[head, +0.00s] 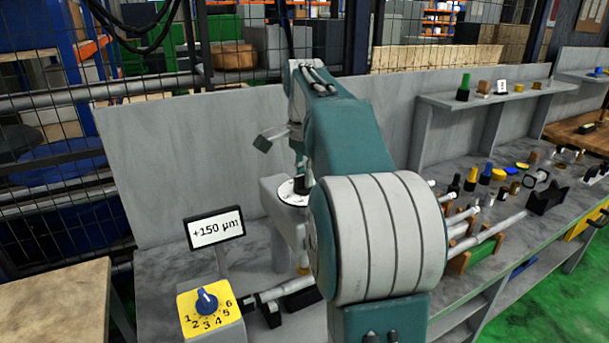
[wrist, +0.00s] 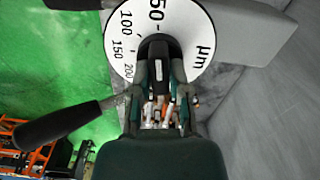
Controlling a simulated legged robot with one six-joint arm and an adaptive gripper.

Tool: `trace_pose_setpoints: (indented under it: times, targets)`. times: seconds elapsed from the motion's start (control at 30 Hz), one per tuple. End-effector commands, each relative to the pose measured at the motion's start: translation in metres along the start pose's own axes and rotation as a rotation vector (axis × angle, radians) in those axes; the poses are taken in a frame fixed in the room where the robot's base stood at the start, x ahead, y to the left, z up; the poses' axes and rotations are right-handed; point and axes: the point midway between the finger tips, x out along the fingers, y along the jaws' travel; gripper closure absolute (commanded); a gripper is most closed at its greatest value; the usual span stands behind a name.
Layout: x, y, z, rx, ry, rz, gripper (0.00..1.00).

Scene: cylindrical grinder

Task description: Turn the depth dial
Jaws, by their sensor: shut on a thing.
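The depth dial (wrist: 186,28) is a round white face marked 50, 100, 150, 200 and µm in the wrist view. A black knob (wrist: 158,58) stands at its centre. My gripper (wrist: 160,82) is shut on this knob, one finger on each side. In the head view the white dial face (head: 291,194) shows small, partly hidden behind my arm, and my gripper's contact with it is hard to see there. A display (head: 215,229) at the left of the dial reads "+150 µm".
A yellow selector plate (head: 189,313) with a blue knob (head: 206,301), numbered 1 to 6, is at the front left. A black-ended lever (wrist: 58,122) lies close left of my gripper. Shelves and a bench (head: 510,220) with small parts stand at the right.

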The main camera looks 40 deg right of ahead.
Motion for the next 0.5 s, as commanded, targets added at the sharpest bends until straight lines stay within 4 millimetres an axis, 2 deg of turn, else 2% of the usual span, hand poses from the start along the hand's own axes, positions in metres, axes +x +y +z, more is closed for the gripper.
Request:
trace_pose_setpoints:
  times: [0.27,0.5]
  targets:
    - [0.0009,-0.0011,0.0001,-0.032,-0.001,-0.001,1.00]
    - [0.0010,-0.0016,0.0002,-0.159,-0.001,-0.001,1.00]
